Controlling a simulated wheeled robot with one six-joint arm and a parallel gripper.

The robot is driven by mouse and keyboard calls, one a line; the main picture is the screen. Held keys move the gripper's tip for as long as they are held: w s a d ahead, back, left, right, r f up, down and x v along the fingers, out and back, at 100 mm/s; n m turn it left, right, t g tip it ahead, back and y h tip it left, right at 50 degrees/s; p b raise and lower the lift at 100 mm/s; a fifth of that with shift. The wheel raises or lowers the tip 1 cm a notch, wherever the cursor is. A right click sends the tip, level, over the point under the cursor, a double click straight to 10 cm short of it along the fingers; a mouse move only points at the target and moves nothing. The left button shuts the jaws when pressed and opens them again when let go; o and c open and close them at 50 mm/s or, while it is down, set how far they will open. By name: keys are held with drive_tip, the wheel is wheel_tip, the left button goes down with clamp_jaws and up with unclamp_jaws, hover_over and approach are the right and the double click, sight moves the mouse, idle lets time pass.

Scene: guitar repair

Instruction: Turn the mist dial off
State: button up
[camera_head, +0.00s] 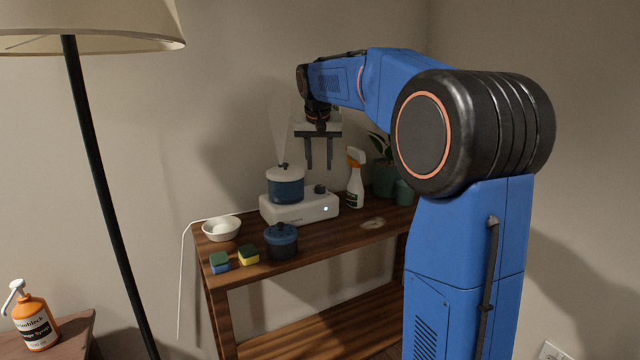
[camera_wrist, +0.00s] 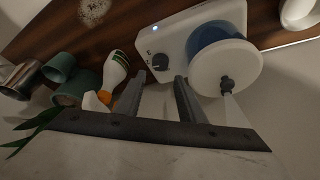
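The mist dial is a black knob (camera_head: 320,189) on top of a white base unit (camera_head: 292,211) that stands on the wooden table. It also shows in the wrist view (camera_wrist: 160,61), just beyond my fingertips. A blue pot with a white lid (camera_head: 286,188) sits on the base, left of the dial in the head view. A pale plume of mist (camera_head: 282,130) rises from its lid. A small light (camera_head: 326,209) glows on the base's front. My gripper (camera_head: 319,167) hangs above the dial, apart from it, fingers pointing down. In the wrist view its fingers (camera_wrist: 160,78) are spread and empty.
A spray bottle (camera_head: 355,180) and potted plants (camera_head: 386,177) stand right of the base. A lidded blue pot (camera_head: 281,241), two sponges (camera_head: 249,255) and a white bowl (camera_head: 221,229) are at front and left. The table's front right (camera_head: 345,238) is mostly clear.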

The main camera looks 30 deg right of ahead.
sight(320, 186)
drive_tip(key=x, duration=0.9)
drive_tip(key=c, duration=0.7)
